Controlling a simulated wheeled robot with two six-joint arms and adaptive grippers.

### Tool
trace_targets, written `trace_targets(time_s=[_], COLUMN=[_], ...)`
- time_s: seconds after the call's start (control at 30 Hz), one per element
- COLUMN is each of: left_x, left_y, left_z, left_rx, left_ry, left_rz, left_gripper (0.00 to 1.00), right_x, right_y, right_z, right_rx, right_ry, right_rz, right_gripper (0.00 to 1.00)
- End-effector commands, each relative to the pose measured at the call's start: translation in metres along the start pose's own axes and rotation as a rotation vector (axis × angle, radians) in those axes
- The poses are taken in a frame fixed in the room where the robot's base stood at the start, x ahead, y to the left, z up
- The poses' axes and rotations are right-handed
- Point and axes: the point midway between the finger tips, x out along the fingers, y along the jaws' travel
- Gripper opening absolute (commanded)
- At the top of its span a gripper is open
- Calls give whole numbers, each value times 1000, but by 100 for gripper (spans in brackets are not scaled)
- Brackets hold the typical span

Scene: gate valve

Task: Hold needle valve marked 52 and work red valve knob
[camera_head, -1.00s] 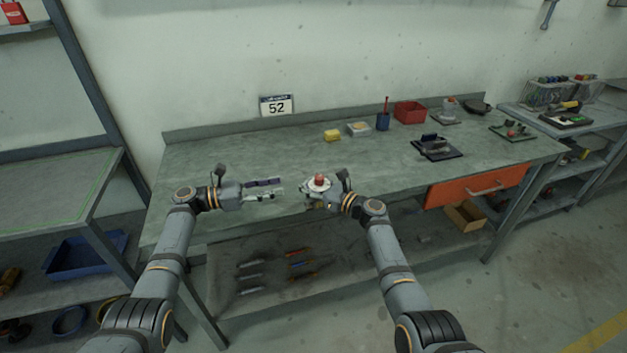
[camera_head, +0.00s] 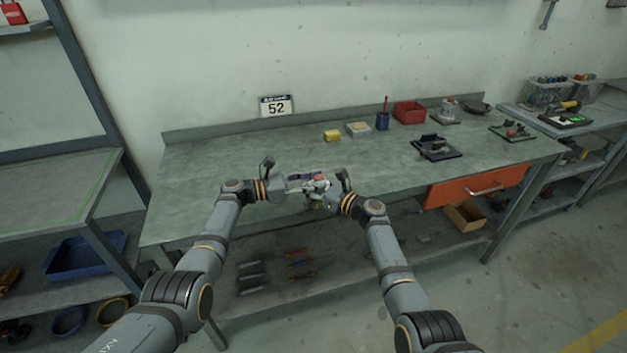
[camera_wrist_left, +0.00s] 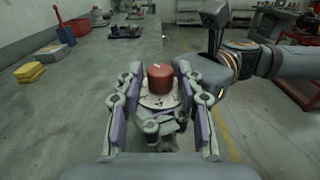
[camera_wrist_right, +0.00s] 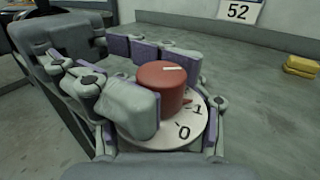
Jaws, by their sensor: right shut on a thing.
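The needle valve (camera_wrist_left: 158,108) has a red knob (camera_wrist_right: 162,88) with a white mark on top, above a white dial with 0 and 1 visible. In the head view the knob (camera_head: 321,178) shows small between the grippers near the table's front edge. My right gripper (camera_head: 322,192) is shut on the valve below the dial; its grip is partly hidden. My left gripper (camera_wrist_left: 157,75) is open, with its fingers on either side of the red knob, apart from it as far as the left wrist view shows.
An orange drawer (camera_head: 478,186) is at the front right. The bench's left part is clear.

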Motion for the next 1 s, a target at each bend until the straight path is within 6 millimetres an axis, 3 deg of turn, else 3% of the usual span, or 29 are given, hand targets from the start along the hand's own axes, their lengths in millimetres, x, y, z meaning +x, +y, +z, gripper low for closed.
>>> trace_targets(time_s=[0.13, 0.4, 0.67, 1.0], left_x=[0, 0, 0, 1], left_y=[0, 0, 0, -5], left_z=[0, 0, -2, -3], left_rx=[0, 0, 0, 0], left_ry=[0, 0, 2, 3], left_rz=[0, 0, 28, 224], left_gripper=[34, 0, 0, 0], right_x=[0, 0, 0, 0], right_y=[0, 0, 0, 1], right_z=[0, 0, 0, 0], right_rx=[-1, -1, -1, -2], right_ry=[0, 0, 0, -1], right_rz=[0, 0, 0, 3], right_gripper=[0, 0, 0, 0])
